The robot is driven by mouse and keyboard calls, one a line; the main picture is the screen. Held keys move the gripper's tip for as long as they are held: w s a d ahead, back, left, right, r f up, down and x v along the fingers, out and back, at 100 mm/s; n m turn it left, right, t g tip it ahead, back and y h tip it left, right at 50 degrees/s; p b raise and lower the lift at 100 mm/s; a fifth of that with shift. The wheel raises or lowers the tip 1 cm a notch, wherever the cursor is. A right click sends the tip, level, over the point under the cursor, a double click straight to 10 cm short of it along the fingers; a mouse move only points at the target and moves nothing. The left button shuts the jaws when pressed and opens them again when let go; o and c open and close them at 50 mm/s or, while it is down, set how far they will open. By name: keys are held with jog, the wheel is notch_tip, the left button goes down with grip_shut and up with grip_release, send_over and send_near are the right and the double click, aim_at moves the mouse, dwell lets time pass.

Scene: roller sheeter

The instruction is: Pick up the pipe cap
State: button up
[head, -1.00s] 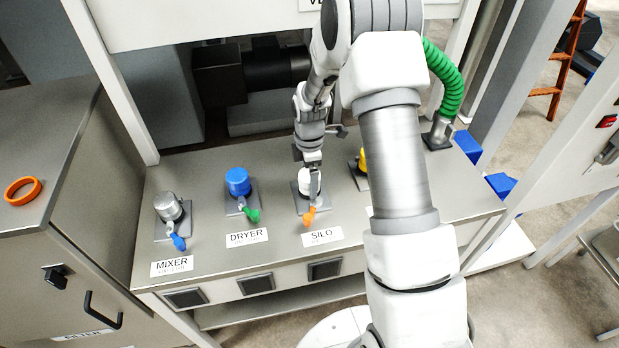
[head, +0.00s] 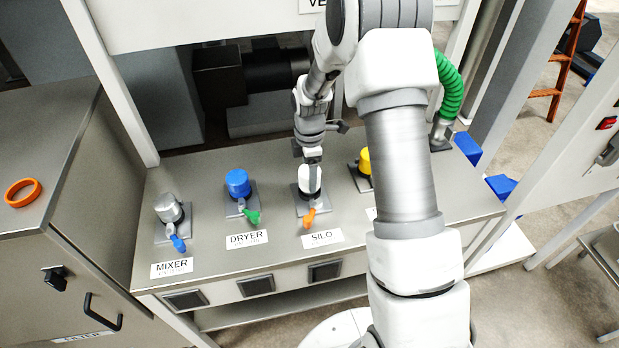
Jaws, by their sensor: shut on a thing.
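A white pipe cap (head: 309,181) is at the SILO port, above its grey square base plate (head: 300,205). My gripper (head: 311,164) comes down on this cap from above and is shut on it. The fingertips are small and partly merge with the white cap. I cannot tell whether the cap still touches the pipe under it. An orange lever handle (head: 309,217) is at the front of this port.
The DRYER port has a blue cap (head: 237,183) and a green handle. The MIXER port has a metal top (head: 168,208) and a blue handle. A yellow cap (head: 364,160) is close on the right, partly behind my arm. A green hose (head: 449,87) stands farther right.

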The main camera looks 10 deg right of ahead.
notch_tip(320, 180, up, 2)
jog(key=shift+w+r, duration=0.1)
jog(key=s+d+r, duration=0.5)
jog(key=d+r, duration=0.1)
jog(key=d, duration=0.4)
jog(key=shift+d+r, duration=0.3)
jog(key=shift+r, duration=0.1)
